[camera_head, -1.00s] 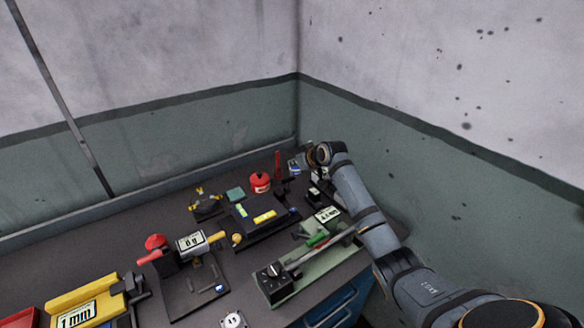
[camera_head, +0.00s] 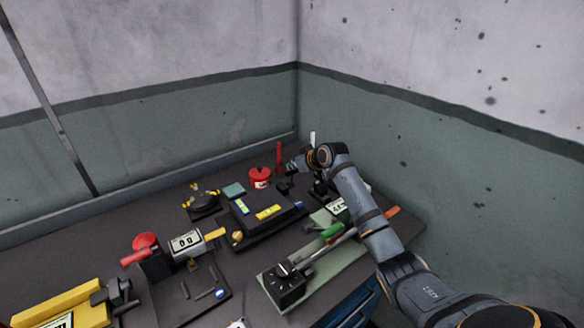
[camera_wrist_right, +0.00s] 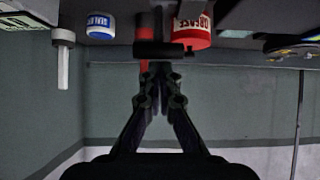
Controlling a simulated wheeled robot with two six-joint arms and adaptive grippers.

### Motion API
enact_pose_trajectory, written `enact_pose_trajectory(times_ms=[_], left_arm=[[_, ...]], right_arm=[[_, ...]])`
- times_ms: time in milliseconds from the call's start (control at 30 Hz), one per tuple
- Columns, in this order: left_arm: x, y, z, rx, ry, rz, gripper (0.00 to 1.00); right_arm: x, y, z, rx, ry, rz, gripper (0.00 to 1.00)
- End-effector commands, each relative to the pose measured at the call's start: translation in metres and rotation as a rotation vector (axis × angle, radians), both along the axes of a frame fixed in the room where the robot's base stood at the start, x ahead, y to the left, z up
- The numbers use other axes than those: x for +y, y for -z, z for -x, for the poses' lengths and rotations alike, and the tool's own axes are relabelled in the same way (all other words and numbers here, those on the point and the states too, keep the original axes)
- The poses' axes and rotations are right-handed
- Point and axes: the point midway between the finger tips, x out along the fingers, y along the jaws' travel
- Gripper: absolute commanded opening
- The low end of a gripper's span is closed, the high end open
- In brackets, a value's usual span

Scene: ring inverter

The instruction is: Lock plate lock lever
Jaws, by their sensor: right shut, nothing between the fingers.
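A black plate fixture (camera_head: 268,228) with yellow labels lies at the middle of the bench in the head view. Dark upright parts (camera_head: 285,187) stand at its back right; I cannot tell for sure which is the plate lock lever. In the right wrist view a short black bar (camera_wrist_right: 160,48) with a small pin lies just beyond my fingertips. My right gripper (camera_wrist_right: 154,80) is shut and empty, near that bar; contact cannot be told. In the head view my right gripper (camera_head: 294,165) is small and partly hidden at the bench's back corner. My left gripper is not in view.
A red can (camera_head: 260,177) and a red upright piece (camera_head: 279,155) stand close to my right gripper. A green-based fixture (camera_head: 325,265) lies in front, partly behind my right arm. A gauge device (camera_head: 187,243) stands left. Walls close off the back and right.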

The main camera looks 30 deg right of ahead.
Motion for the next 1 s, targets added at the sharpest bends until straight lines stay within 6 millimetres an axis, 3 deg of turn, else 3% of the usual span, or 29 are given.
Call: enact_pose_trajectory(times_ms=[167,467,1000], left_arm=[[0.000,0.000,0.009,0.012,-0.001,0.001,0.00],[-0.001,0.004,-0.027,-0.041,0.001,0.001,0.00],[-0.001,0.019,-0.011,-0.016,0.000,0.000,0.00]], right_arm=[[0.000,0.000,0.000,0.001,0.000,-0.001,0.00],[-0.001,0.003,0.004,-0.037,0.000,-0.005,0.00],[-0.002,0.006,0.014,-0.141,0.000,-0.020,0.00]])
